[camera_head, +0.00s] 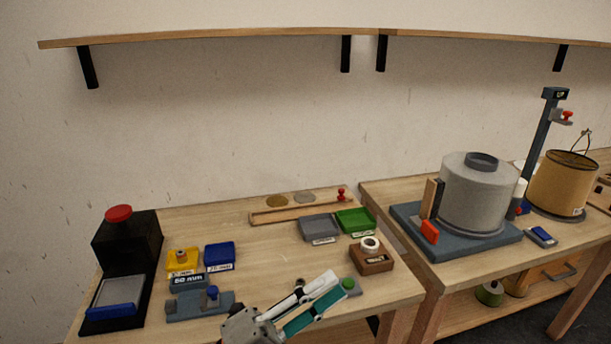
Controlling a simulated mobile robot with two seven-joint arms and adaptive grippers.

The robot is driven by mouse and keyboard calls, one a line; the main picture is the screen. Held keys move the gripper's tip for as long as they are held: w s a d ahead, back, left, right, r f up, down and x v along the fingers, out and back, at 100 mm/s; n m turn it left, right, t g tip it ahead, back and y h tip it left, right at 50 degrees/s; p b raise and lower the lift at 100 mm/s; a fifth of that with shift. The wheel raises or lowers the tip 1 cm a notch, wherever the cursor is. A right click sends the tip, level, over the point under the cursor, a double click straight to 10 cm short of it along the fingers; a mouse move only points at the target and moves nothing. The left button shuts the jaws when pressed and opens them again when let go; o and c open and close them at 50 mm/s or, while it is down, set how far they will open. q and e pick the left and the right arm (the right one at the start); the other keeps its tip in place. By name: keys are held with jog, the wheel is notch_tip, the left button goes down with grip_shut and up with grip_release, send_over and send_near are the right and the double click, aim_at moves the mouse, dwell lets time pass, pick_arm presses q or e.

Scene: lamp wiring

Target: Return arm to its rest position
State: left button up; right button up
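My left gripper (318,293) shows at the bottom centre, over the front edge of the left workbench (245,290). Its fingers point up and to the right, with white and teal parts. I see nothing held in it, but the angle does not show whether the fingers are apart. My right gripper is not in view.
Left of the gripper are a blue-grey fixture (199,304), yellow (183,262) and blue (219,255) bins, and a black press (127,243). A wooden block with a white ring (371,256) stands right. A grey drum (472,200) and tan lampshade (562,183) occupy the right bench.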

pick_arm(q)
jog(key=w+a+f+n+t+y, duration=0.25)
jog(key=a+f+n+y, duration=0.35)
jog(key=f+n, duration=0.3)
jog(key=w+a+f+n+t+y, duration=0.1)
jog(key=a+f+n+t+y, duration=0.3)
jog(key=a+f+n+y, duration=0.4)
jog(key=s+a+f+n+g+y, duration=0.1)
jog(key=s+a+f+n, duration=0.2)
jog(key=f, duration=0.3)
jog(key=s+a+f+n+g+y, duration=0.1)
jog(key=s+a+f+n+g, duration=0.1)
jog(key=s+f, duration=0.3)
jog(key=s+a+f+n+g+y, duration=0.1)
jog(key=s+a+f+n, duration=0.3)
jog(key=f, duration=0.5)
jog(key=shift+s+a+f+n+g+y, duration=0.2)
jog(key=shift+s+n+g+y, duration=0.15)
jog(key=shift+s+g, duration=0.3)
